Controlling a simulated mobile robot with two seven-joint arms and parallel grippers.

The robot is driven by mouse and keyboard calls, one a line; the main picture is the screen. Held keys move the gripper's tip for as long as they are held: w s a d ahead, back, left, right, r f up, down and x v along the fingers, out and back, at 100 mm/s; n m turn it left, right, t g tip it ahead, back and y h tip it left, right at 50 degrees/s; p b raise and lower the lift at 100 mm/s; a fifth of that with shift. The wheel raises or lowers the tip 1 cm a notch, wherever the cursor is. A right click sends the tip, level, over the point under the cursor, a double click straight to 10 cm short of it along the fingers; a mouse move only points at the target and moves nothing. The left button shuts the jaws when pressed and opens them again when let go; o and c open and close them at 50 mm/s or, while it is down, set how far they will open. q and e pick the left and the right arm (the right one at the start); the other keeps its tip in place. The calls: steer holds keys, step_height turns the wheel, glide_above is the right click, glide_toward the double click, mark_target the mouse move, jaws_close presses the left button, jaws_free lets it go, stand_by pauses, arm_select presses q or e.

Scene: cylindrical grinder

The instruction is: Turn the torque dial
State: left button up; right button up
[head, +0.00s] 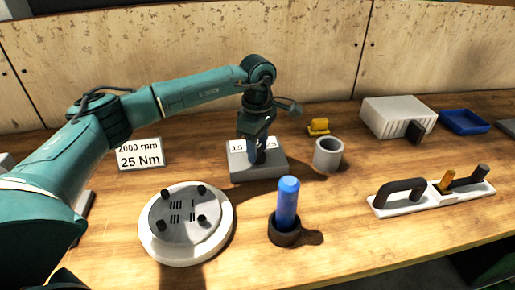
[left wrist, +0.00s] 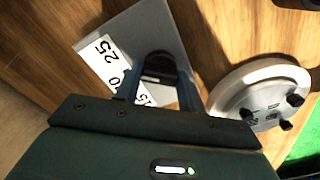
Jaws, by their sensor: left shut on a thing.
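The torque dial (left wrist: 158,66) is a dark knob on a grey box (head: 270,172) with a white number strip (left wrist: 103,62). The strip shows 25 and a partly hidden 15 in the left wrist view. My left gripper (head: 257,157) reaches down from above and is shut on the dial, with one finger on each side of it. In the head view the fingers hide most of the dial and the middle of the strip. A white sign (head: 139,155) reading 2000 rpm and 25 Nm stands left of the box. My right gripper is not in view.
A round white plate with dark pegs (head: 184,222) lies in front left of the box. A blue cylinder (head: 287,204) stands in a black holder in front. A grey cup (head: 328,155) and a yellow piece (head: 318,127) are close on the right. A handled tool (head: 432,195) lies farther right.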

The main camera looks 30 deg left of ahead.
mark_target(258, 148)
arm_select(q)
steer(key=shift+m, duration=0.5)
steer(key=o, duration=1)
step_height(258, 148, up, 13)
steer(key=shift+r+b, duration=0.15)
steer(key=shift+b, duration=0.25)
